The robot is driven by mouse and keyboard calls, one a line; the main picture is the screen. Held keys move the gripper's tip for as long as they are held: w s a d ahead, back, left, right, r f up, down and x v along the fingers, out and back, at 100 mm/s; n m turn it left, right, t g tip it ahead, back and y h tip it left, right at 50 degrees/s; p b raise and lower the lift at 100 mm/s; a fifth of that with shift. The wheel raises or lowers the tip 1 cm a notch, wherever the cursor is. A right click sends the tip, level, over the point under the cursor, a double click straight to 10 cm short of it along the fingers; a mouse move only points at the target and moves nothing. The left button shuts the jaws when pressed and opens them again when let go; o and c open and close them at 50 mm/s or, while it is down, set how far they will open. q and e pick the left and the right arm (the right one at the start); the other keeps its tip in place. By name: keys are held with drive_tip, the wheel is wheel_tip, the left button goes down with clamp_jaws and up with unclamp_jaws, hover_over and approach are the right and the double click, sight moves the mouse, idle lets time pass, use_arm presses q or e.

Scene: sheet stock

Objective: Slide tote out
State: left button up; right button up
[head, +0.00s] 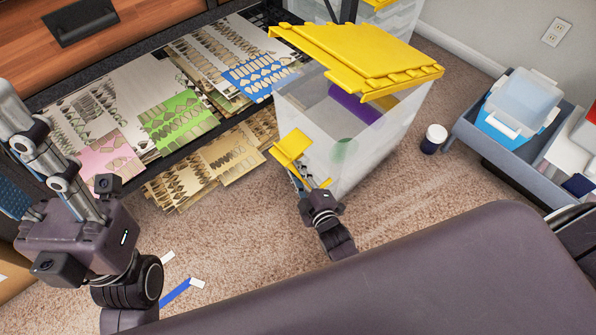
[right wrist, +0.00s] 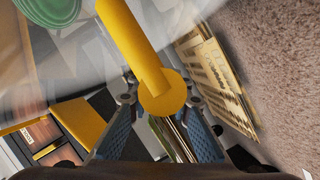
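The tote (head: 360,150) is a large, translucent bin with a yellow lid (head: 370,55) lying askew across its top. It stands on the carpet in front of the low shelf. A purple item and a green round item show through its walls. A yellow handle (head: 291,147) sticks out on its left side. My right gripper (head: 298,178) is at this handle. In the right wrist view the handle (right wrist: 158,92) lies between the fingers, which appear closed on it.
A low shelf (head: 165,150) holds sheets of coloured cut-out shapes. A dark-blue jar (head: 432,141) with a white lid stands right of the tote. A grey bin (head: 462,125) with a blue box (head: 510,115) is farther right. Blue and white strips (head: 177,292) lie on the carpet.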

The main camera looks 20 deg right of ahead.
drive_tip(key=o, duration=0.4)
drive_tip(key=shift+c, duration=0.2)
drive_tip(key=v, duration=1.2)
